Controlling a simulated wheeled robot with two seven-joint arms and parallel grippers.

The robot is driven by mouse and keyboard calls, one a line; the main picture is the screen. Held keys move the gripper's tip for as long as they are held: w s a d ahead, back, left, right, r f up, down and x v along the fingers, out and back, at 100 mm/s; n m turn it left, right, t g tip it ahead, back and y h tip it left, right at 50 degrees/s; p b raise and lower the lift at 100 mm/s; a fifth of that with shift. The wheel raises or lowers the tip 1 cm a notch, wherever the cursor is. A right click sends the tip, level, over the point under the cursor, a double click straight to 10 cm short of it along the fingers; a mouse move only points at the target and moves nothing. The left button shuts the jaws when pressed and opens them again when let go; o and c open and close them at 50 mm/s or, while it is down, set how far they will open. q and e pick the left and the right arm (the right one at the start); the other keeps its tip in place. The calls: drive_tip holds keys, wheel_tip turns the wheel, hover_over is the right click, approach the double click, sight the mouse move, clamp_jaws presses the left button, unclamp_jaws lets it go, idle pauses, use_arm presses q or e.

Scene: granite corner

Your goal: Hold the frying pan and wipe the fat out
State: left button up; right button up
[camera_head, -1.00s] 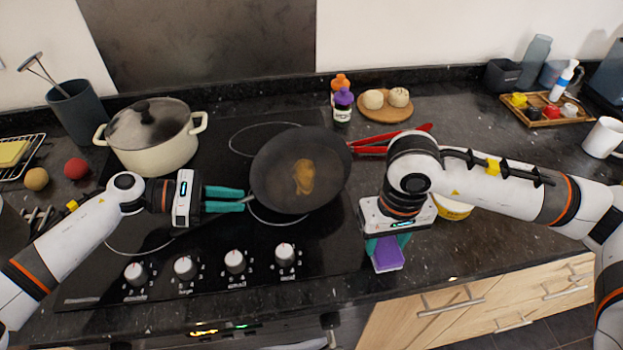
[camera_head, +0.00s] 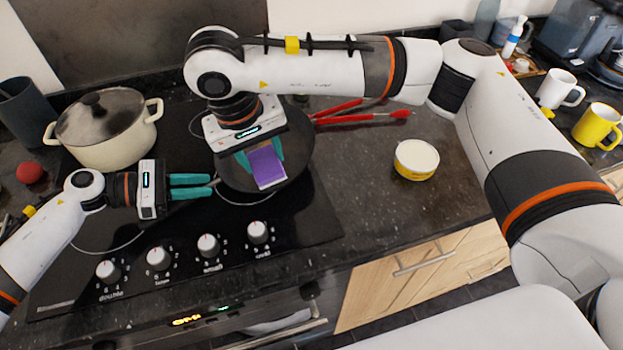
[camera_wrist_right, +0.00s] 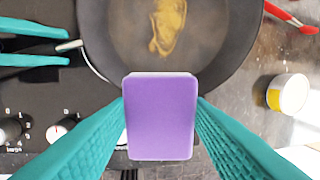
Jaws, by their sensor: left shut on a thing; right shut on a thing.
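The dark frying pan (camera_head: 295,155) sits on the black hob, partly hidden by my right arm in the head view. My left gripper (camera_head: 200,187) is shut on the pan's handle at the pan's left side. My right gripper (camera_head: 262,163) is shut on a purple sponge (camera_head: 266,168) and holds it over the pan's near part. In the right wrist view the sponge (camera_wrist_right: 160,115) is between the teal fingers, near the pan's near rim. A yellow-brown fat smear (camera_wrist_right: 168,25) lies on the pan floor beyond the sponge. I cannot tell whether the sponge touches the pan.
A lidded cream pot (camera_head: 105,128) stands left of the pan. Red tongs (camera_head: 360,115) lie to the right, with a yellow-and-white tub (camera_head: 415,160) nearer. Mugs stand at far right. The counter around the tub is clear.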

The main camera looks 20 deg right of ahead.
drive_tip(key=w+h, duration=0.1)
drive_tip(key=w, duration=0.7)
drive_tip(key=shift+m, duration=0.3)
drive_tip(key=shift+d+x, duration=0.1)
drive_tip(key=shift+x, duration=1.35)
drive_tip(key=shift+d+x, duration=0.15)
drive_tip(key=shift+x, duration=1.3)
drive_tip(key=shift+w+x, duration=0.2)
drive_tip(key=shift+x, duration=0.75)
drive_tip(key=shift+w+a, duration=0.4)
drive_tip(key=shift+w, duration=0.4)
drive_tip(key=shift+w+a, duration=0.4)
drive_tip(key=shift+w, duration=0.4)
drive_tip(key=shift+d, duration=0.1)
